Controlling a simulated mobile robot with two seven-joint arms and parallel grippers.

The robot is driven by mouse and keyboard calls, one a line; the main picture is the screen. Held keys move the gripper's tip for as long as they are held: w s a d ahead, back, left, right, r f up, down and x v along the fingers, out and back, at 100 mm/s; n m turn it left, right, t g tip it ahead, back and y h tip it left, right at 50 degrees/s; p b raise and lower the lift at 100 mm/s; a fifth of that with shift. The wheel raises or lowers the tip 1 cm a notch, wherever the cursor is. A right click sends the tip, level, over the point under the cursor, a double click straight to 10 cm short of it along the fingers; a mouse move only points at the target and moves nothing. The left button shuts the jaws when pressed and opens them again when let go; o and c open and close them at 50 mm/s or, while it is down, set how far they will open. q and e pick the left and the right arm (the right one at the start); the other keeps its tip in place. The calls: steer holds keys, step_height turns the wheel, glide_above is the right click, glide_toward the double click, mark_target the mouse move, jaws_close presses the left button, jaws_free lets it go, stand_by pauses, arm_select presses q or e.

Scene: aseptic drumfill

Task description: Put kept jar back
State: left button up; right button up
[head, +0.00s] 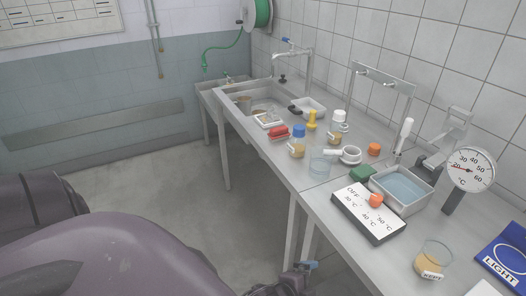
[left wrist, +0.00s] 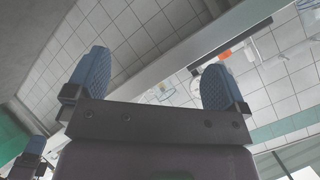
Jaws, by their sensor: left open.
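The kept jar is a clear glass jar (head: 432,260) with a tan content and a white "KEPT" label, at the front right of the steel bench in the head view. It stands apart from any gripper. My left gripper (left wrist: 155,78) shows in the left wrist view with its two blue fingers wide apart and nothing between them. In the head view a gripper with a blue fingertip (head: 311,265) shows at the bottom edge, beside the bench's front; I cannot tell which arm it belongs to. Another blue-fingered gripper (left wrist: 36,145) shows at lower left in the left wrist view.
A hot plate (head: 366,222) with an orange knob, a water bath (head: 428,192) and a dial thermometer (head: 470,170) stand near the jar. A blue "LIGHT" packet (head: 505,254) lies right of it. Bottles, a cup (head: 350,155) and a sink (head: 250,99) lie farther back.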

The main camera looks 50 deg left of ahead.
arm_select(q)
steer(key=s+a+f+n+y, duration=0.1)
steer(key=s+a+f+n, duration=0.1)
steer(key=s+a+n, duration=0.5)
steer(key=a+n, duration=0.2)
steer(key=n, duration=0.2)
steer(key=shift+s+f+y, duration=0.3)
steer(key=shift+s+y, duration=0.1)
steer(key=shift+c, duration=0.2)
